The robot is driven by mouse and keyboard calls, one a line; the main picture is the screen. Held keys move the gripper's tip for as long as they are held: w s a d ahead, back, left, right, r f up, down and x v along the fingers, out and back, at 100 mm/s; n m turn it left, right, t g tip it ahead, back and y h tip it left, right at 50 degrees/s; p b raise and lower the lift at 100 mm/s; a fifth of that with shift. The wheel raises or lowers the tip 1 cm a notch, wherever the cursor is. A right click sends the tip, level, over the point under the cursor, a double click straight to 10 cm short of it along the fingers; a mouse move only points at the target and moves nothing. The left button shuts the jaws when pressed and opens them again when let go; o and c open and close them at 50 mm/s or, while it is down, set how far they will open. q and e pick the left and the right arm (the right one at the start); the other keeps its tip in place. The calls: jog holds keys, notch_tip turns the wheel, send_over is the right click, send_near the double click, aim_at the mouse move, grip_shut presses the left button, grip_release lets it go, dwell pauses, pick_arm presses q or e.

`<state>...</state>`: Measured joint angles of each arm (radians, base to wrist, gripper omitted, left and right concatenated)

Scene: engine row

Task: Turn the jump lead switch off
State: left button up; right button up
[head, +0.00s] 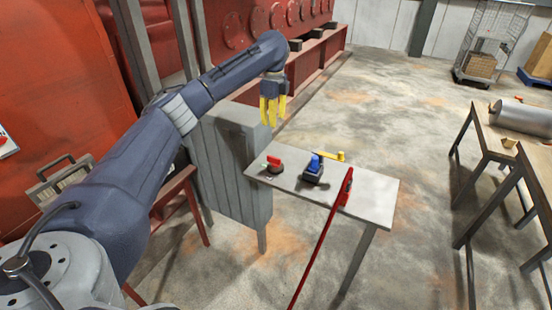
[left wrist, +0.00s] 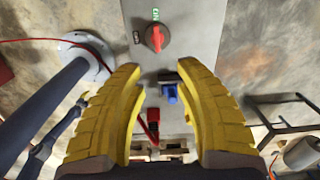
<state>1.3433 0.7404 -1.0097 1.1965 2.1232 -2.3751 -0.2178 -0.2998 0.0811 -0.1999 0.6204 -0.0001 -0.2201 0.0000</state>
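The jump lead switch is a red rotary knob (head: 274,161) at the left end of a narrow grey table. It also shows in the left wrist view (left wrist: 156,37), top centre, with its handle in line with a green label above it. A small dark label lies to its left. My left gripper (head: 272,110) has yellow fingers and hangs above and beyond the switch, apart from it. In the left wrist view its fingers (left wrist: 162,88) are spread with nothing between them.
A blue object on a dark base (head: 314,168) and a yellow piece (head: 340,155) sit right of the switch.

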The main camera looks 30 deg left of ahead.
pick_arm(q)
send_near(274, 158)
jog(key=f, duration=1)
jog(key=shift+w+a, duration=0.15)
jog(key=shift+w, duration=0.1)
jog(key=shift+c, duration=0.2)
grip_shut()
